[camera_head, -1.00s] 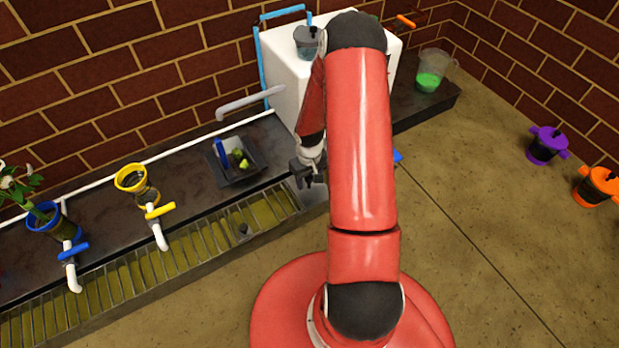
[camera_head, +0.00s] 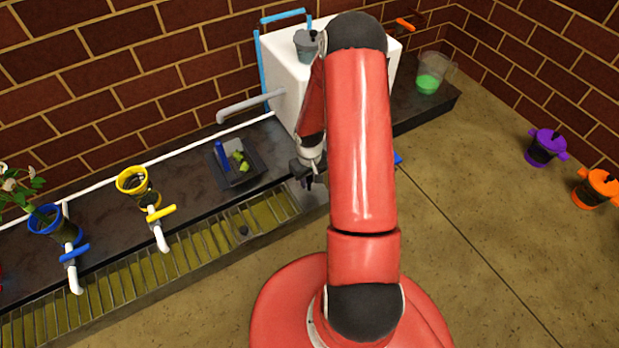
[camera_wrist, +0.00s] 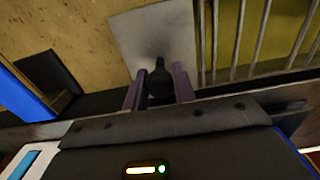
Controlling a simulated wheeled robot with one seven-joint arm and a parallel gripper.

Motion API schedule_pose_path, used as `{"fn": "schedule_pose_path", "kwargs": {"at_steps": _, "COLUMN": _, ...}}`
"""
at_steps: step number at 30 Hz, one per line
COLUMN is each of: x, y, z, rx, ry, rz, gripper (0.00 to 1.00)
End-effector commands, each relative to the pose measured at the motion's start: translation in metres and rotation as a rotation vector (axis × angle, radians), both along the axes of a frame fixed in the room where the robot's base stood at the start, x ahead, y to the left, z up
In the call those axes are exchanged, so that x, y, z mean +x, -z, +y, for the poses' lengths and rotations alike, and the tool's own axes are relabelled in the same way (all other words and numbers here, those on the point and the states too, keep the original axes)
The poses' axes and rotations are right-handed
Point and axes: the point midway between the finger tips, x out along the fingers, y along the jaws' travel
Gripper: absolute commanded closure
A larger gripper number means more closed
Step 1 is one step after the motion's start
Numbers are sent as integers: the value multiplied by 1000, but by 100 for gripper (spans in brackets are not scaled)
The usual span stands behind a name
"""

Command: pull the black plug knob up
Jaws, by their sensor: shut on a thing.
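My gripper (camera_wrist: 159,82) is shut on the black plug knob (camera_wrist: 160,88) in the wrist view, with one purple-grey finger on each side of it. The knob is dark and rounded, with a narrow neck showing against a light grey plate (camera_wrist: 160,30). In the head view my gripper (camera_head: 309,182) is at the right end of the grated trough, partly behind my red arm. The knob cannot be made out between the fingers there.
The metal grate (camera_head: 195,248) runs left from my gripper. A dark tray (camera_head: 262,172) with blue and green items sits on the counter. A white tank (camera_head: 285,75) stands behind my gripper. Yellow (camera_head: 160,213) and blue (camera_head: 75,252) taps are at left.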

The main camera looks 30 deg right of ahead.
Motion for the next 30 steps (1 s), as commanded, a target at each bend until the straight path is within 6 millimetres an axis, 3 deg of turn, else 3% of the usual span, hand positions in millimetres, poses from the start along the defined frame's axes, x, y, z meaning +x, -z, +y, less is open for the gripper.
{"fn": "schedule_pose_path", "kwargs": {"at_steps": 22, "x": 0, "y": -24, "z": 0, "rx": 0, "ry": 0, "rz": 0, "gripper": 86}}
{"fn": "schedule_pose_path", "kwargs": {"at_steps": 23, "x": 0, "y": -22, "z": 0, "rx": 0, "ry": 0, "rz": 1, "gripper": 69}}
{"fn": "schedule_pose_path", "kwargs": {"at_steps": 24, "x": 0, "y": -22, "z": 0, "rx": 0, "ry": 0, "rz": 0, "gripper": 64}}
{"fn": "schedule_pose_path", "kwargs": {"at_steps": 27, "x": 0, "y": -22, "z": 0, "rx": 0, "ry": 0, "rz": 0, "gripper": 51}}
{"fn": "schedule_pose_path", "kwargs": {"at_steps": 30, "x": 0, "y": -22, "z": 0, "rx": 0, "ry": 0, "rz": 0, "gripper": 49}}
